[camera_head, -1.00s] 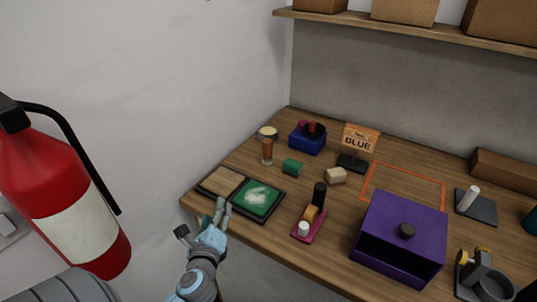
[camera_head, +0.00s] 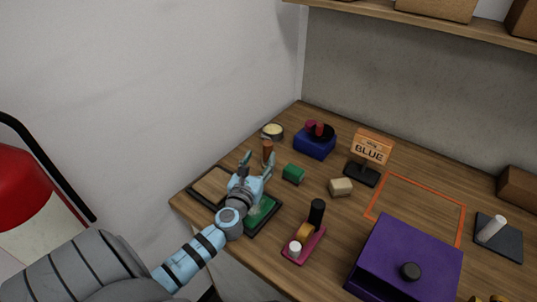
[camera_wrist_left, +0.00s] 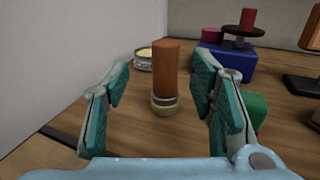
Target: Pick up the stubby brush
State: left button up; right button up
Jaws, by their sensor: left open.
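The stubby brush, a brown cylinder (camera_head: 267,147) with a metal band and pale lower end, stands upright near the back left of the table. In the left wrist view the brush (camera_wrist_left: 166,68) is centred beyond and between the open fingers, apart from both as far as I can see. My left gripper (camera_head: 259,160) is open and empty, just in front of the brush in the head view. Its fingers (camera_wrist_left: 163,78) spread to either side of the brush in the wrist view. My right gripper is not in view.
A green block (camera_head: 293,173) stands close to the right of the left gripper. A round tin (camera_head: 272,131) and a blue block (camera_head: 315,146) with red pieces are behind. A dark tray (camera_head: 267,226) lies under my arm. The wall (camera_head: 190,80) rises at left.

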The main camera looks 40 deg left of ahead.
aim_at(266, 151)
pick_arm(q)
jog(key=x, duration=0.4)
jog(key=b+x, duration=0.1)
jog(key=x, duration=0.2)
jog(key=shift+w+d+f, duration=0.1)
jog(key=shift+d+f, duration=0.25)
grip_shut()
